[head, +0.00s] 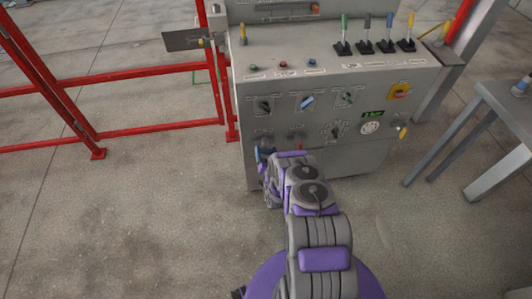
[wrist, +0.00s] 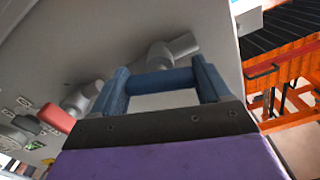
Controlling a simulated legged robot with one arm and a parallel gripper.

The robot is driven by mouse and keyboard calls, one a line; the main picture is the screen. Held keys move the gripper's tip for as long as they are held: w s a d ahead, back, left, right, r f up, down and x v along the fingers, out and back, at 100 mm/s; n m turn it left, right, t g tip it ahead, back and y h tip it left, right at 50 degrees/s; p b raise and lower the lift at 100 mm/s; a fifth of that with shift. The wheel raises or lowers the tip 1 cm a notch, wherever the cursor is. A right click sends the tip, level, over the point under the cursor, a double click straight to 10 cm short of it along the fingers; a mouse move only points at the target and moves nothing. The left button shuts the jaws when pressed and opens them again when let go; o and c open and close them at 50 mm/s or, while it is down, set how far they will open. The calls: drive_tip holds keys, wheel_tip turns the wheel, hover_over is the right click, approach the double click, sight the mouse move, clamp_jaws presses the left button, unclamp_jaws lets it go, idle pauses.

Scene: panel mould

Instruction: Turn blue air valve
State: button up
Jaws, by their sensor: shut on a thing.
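The blue air valve shows in the wrist view as a blue bar-shaped handle (wrist: 163,82) below a grey pipe fitting (wrist: 172,50) on the panel's face. My gripper (wrist: 160,70) has one blue-grey finger on each side of this handle and is shut on it. In the head view my gripper (head: 264,156) reaches the low left part of the grey control panel (head: 300,170). There my arm and fingers hide most of the valve, and I cannot tell the handle's angle from that view.
A red-handled valve (wrist: 57,117) on a similar fitting sits beside the blue one. Knobs, a blue switch (head: 307,102) and a yellow-orange switch (head: 399,91) are higher on the panel. Red railings (head: 160,130) stand left, a grey table (head: 500,100) right. Floor in front is clear.

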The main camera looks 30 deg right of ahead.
drive_tip(key=shift+c, duration=1.2)
drive_tip(key=shift+a+n, duration=0.1)
drive_tip(key=shift+n, duration=1.7)
drive_tip(key=o, duration=1)
